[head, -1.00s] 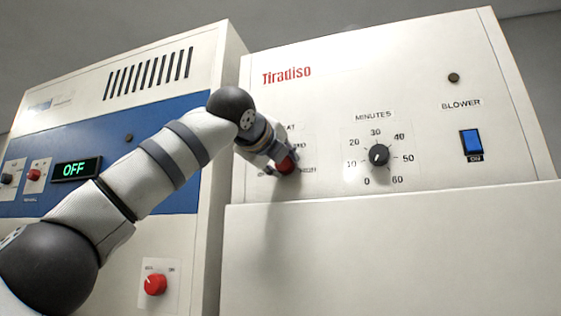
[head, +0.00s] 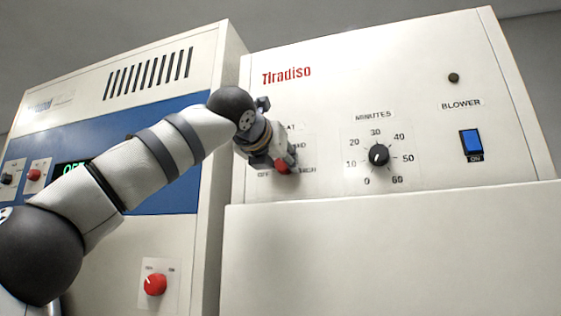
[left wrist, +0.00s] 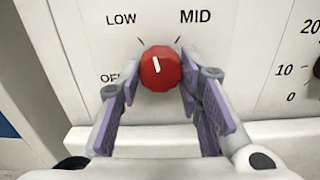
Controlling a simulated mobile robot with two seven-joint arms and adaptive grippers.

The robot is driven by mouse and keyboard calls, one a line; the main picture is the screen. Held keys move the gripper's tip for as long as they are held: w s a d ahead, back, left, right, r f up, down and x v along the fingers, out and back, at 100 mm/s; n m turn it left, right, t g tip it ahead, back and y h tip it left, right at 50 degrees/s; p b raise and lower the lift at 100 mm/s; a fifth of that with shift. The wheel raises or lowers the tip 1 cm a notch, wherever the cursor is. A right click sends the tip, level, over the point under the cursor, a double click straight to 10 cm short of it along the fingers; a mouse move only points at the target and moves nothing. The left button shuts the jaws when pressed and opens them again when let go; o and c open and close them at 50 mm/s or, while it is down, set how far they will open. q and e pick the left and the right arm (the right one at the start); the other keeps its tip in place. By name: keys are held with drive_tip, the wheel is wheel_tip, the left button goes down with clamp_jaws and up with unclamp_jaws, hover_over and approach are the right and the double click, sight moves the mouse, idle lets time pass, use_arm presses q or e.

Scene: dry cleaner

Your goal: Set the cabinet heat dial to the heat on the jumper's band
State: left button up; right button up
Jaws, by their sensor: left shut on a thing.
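The red heat dial (head: 283,167) is on the Tiradiso cabinet's front panel. My left gripper (head: 278,160) is shut on it. In the left wrist view the dial (left wrist: 160,70) sits between the two fingers (left wrist: 161,88). Its white mark points nearly straight up, leaning slightly left, between the LOW label (left wrist: 121,19) and the MID label (left wrist: 195,16). The OFF label at lower left is partly hidden by a finger. In the head view the gripper covers part of the HEAT lettering, and the label right of the dial is partly covered. The jumper and its band are not in view. My right gripper is not in view.
Right of the heat dial are a black minutes dial (head: 379,155) and a blue blower switch (head: 471,142). The left machine has a red knob (head: 155,284) low down and small knobs on its blue panel (head: 185,186). A ledge (head: 400,200) juts below the Tiradiso panel.

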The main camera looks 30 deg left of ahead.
use_arm(q)
drive_tip(key=m, duration=0.5)
drive_tip(key=shift+m, duration=0.3)
drive_tip(key=m, duration=1.2)
drive_tip(key=shift+m, duration=0.3)
drive_tip(key=m, duration=0.5)
drive_tip(key=shift+m, duration=0.3)
drive_tip(key=o, duration=1.2)
drive_tip(key=shift+c, duration=0.2)
